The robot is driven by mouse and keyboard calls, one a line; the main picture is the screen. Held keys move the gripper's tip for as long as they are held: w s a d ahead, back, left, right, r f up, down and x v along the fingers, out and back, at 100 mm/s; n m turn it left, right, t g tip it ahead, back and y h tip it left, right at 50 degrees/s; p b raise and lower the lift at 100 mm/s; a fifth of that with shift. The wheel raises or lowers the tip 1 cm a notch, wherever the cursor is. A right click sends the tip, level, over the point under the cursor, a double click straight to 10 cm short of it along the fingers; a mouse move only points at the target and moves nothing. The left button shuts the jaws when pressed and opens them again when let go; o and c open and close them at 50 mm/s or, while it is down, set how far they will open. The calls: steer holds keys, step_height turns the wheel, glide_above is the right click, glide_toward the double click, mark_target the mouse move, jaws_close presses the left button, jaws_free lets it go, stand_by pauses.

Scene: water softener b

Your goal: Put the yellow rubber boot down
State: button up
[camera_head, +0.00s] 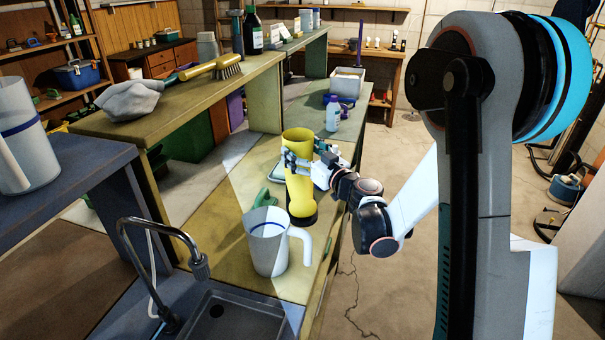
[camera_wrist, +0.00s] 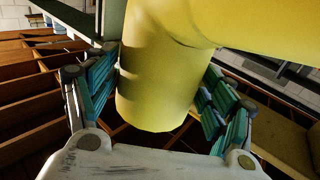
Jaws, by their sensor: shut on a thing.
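The yellow rubber boot (camera_head: 300,185) is upright over the lower yellow-green bench top in the head view, with a dark sole at its bottom. My gripper (camera_head: 292,163) comes from the right and is shut on the boot's shaft. In the wrist view the yellow boot (camera_wrist: 158,80) fills the upper middle, and the teal finger pads of my gripper (camera_wrist: 157,100) lie on both sides of it. Whether the sole touches the bench top or hangs just above it, I cannot tell.
A white jug (camera_head: 268,243) stands close in front of the boot. A green-handled item (camera_head: 264,199) lies left of it. A clear bottle (camera_head: 333,114) and a white bin (camera_head: 347,82) stand farther back. A sink (camera_head: 235,322) and tap (camera_head: 199,266) are at the front.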

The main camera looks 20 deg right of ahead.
mark_target(300, 176)
steer(key=shift+f+b, duration=0.85)
steer(key=shift+f, duration=1.8)
steer(key=o, duration=2)
steer(key=shift+o, duration=0.2)
